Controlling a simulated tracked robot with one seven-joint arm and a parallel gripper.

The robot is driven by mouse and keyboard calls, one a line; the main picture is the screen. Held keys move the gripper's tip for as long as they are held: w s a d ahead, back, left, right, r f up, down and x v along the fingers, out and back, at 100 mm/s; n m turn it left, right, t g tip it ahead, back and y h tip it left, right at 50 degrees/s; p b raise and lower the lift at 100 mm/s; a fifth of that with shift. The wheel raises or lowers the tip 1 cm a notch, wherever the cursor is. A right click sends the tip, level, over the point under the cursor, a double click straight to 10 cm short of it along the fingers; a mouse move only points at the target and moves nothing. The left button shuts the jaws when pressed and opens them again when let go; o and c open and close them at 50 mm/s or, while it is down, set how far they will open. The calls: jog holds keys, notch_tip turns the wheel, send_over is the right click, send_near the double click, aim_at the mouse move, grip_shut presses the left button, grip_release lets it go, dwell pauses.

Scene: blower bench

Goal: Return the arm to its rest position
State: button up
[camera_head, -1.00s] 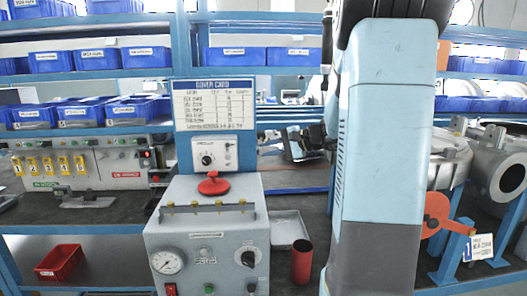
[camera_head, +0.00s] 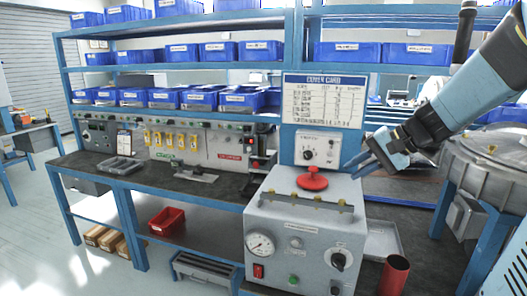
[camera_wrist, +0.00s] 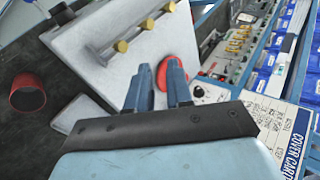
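The arm reaches in from the upper right in the head view.
A red cup (camera_head: 394,276) and a grey tray (camera_head: 383,240) are right of the box. A large metal housing (camera_head: 490,165) stands at the right. Shelves with blue bins (camera_head: 225,53) run behind. The bench (camera_head: 100,160) has bare room at the left.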

jog(key=s+n+t+h, duration=0.1)
jog(key=s+n+h, duration=0.5)
jog(key=s, duration=1)
jog(key=shift+s+d+r+h, duration=0.15)
jog(key=shift+d+h, duration=0.05)
jog(key=shift+h, duration=0.9)
